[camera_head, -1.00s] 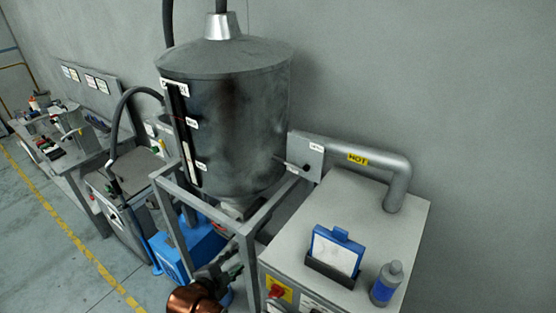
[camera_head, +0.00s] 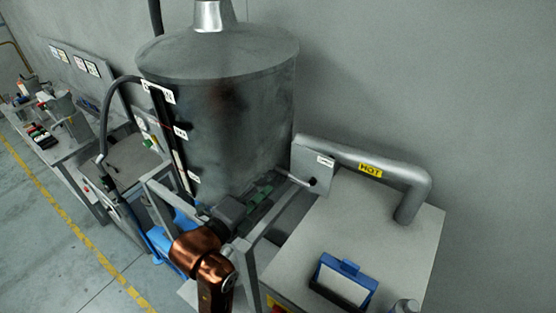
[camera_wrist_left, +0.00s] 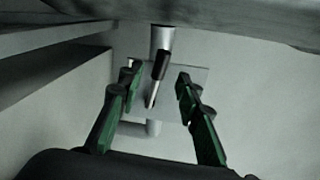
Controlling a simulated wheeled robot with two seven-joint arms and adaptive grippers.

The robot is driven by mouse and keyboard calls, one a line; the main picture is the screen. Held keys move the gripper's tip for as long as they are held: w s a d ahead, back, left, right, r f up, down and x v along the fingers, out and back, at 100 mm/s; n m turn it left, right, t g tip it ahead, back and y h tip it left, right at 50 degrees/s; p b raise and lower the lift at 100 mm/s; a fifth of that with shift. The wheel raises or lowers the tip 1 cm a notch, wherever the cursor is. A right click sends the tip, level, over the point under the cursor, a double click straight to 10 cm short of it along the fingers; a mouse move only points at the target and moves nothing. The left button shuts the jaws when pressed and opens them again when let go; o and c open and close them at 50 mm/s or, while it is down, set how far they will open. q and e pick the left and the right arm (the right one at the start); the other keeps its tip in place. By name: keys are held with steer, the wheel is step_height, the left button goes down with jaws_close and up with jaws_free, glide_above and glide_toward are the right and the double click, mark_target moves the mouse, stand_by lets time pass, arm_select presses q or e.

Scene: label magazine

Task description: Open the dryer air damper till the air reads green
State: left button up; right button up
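The damper is a grey box (camera_head: 312,165) with a small white label, on the hot air pipe (camera_head: 410,180) beside the hopper (camera_head: 225,110). Its lever (camera_head: 299,181), a thin rod with a dark grip, sticks out at the box's front. In the left wrist view the lever's dark grip (camera_wrist_left: 161,65) and metal rod stand in front of a light grey plate (camera_wrist_left: 185,82). My left gripper (camera_head: 264,190) is open, its green-padded fingers (camera_wrist_left: 158,82) spread to either side of the lever, apparently not touching it. No air reading shows. My right gripper is out of view.
The pipe carries a yellow HOT label (camera_head: 370,170). The hopper's grey frame (camera_head: 250,262) stands close beside my left arm. A blue-framed holder (camera_head: 345,280) sits on the dryer's top (camera_head: 400,245); the bare wall lies behind.

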mark_target(280, 171)
arm_select(q)
steer(key=b+x, duration=0.4)
steer(key=shift+w+r, duration=0.1)
steer(key=shift+w, duration=0.15)
steer(key=shift+x, duration=1)
steer(key=shift+w+d, duration=0.2)
steer(key=shift+w, duration=0.05)
steer(key=c, duration=0.6)
jaws_close()
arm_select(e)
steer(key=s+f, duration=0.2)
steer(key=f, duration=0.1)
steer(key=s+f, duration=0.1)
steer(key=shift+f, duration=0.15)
